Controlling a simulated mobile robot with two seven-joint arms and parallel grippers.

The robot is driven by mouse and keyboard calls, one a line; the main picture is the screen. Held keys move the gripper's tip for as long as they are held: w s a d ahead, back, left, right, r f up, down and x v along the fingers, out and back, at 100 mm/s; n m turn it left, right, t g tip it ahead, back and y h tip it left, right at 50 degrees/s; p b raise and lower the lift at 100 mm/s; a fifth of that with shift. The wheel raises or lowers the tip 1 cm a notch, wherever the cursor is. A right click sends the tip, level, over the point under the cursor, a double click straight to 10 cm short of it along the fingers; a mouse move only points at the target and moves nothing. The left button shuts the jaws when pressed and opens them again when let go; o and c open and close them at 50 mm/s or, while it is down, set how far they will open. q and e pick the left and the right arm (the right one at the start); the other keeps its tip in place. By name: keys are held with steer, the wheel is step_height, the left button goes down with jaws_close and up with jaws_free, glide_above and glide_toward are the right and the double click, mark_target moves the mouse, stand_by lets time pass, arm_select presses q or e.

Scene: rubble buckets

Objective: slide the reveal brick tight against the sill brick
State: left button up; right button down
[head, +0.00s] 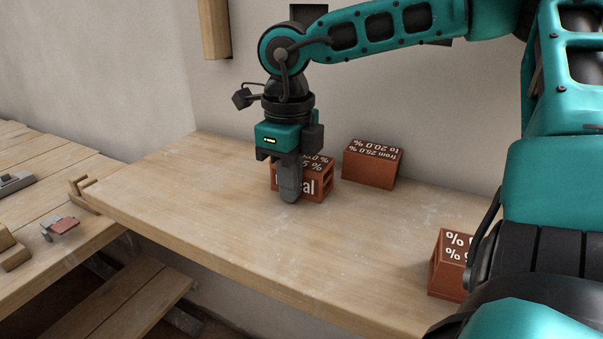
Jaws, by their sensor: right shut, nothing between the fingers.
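The reveal brick (319,187) is a red-brown block with white lettering, of which the letters "al" show on its front face. It stands on the workbench near the wall, partly hidden by my right gripper (289,196). My right gripper points down at the brick's front left side, its fingers shut with nothing between them; whether they touch the brick I cannot tell. A second brick (371,168), lettered "from 25.0 % to 20.0 %", stands behind and to the right, apart from the first. No label reading "sill" is visible. My left gripper is out of view.
Another lettered brick (446,268) stands at the right, partly hidden by my arm. The wooden workbench (190,210) is clear at left and front. A lower table (60,180) at the left holds small parts. The wall stands close behind.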

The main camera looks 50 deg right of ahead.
mark_target(308, 164)
steer(key=shift+w+d+p, duration=0.2)
steer(key=shift+w+d, duration=0.2)
steer(key=shift+d, duration=1)
steer(key=shift+w+d+p, duration=0.2)
steer(key=shift+w+d, duration=0.25)
steer(key=shift+d, duration=0.95)
steer(key=shift+w+d+p, duration=0.2)
steer(key=shift+w+d, duration=0.2)
steer(key=shift+d, duration=1)
steer(key=shift+a, duration=0.15)
steer(key=shift+s+a+b, duration=0.2)
steer(key=shift+a+b, duration=0.05)
steer(key=shift+a, duration=0.3)
steer(key=shift+s+a+b, duration=0.2)
steer(key=shift+a+b, duration=0.05)
steer(key=shift+a, duration=0.3)
